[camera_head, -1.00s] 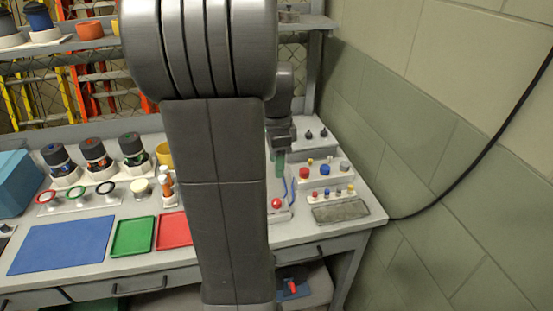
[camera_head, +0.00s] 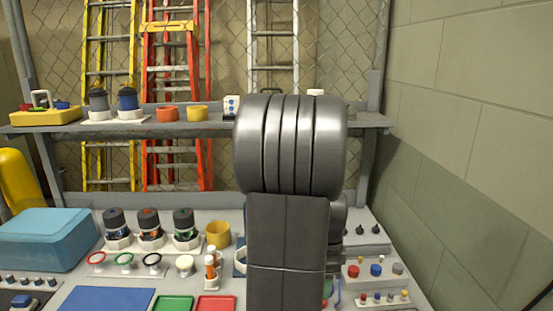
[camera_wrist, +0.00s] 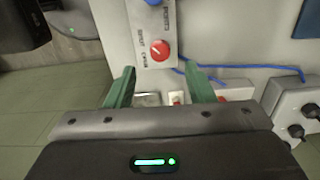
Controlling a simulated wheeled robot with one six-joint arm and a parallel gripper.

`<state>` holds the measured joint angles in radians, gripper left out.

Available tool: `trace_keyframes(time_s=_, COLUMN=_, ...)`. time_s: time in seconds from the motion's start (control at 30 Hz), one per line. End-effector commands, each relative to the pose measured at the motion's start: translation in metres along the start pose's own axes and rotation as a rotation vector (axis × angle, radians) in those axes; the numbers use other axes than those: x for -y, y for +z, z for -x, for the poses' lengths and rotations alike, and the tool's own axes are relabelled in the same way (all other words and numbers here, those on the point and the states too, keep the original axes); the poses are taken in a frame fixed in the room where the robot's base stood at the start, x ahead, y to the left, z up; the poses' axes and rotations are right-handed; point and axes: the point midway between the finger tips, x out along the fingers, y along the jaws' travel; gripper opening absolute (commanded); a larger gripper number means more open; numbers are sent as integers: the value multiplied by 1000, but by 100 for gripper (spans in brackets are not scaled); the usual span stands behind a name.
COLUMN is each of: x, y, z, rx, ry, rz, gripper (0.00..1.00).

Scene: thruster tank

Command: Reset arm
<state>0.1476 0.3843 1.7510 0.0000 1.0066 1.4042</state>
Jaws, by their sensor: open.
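My gripper (camera_wrist: 163,90) shows in the wrist view with its two green fingers spread apart and nothing between them. Beyond the fingers lies the bench top, with a switch box that has a red knob (camera_wrist: 159,50) and printed lettering. In the head view my own grey arm stands across the middle and hides part of the bench; my gripper is mostly hidden behind it.
Left on the bench are a teal box (camera_head: 45,238), a blue mat (camera_head: 105,300), a green tray (camera_head: 173,304) and a red tray (camera_head: 215,304). A shelf (camera_head: 215,125) spans the back. A block wall (camera_head: 470,130) bounds the right. Blue cable (camera_wrist: 260,68) lies near the switch box.

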Motion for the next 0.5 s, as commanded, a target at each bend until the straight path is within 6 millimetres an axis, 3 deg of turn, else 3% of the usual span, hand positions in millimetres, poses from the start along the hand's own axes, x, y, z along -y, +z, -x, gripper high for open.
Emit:
trace_keyframes(time_s=0.1, x=-1, y=0, z=-24, rx=1, ry=5, rz=0, gripper=49)
trace_keyframes(time_s=0.3, x=-1, y=0, z=-53, rx=1, ry=4, rz=0, gripper=49)
trace_keyframes(time_s=0.5, x=0, y=0, z=-62, rx=0, ry=0, rz=9, gripper=49)
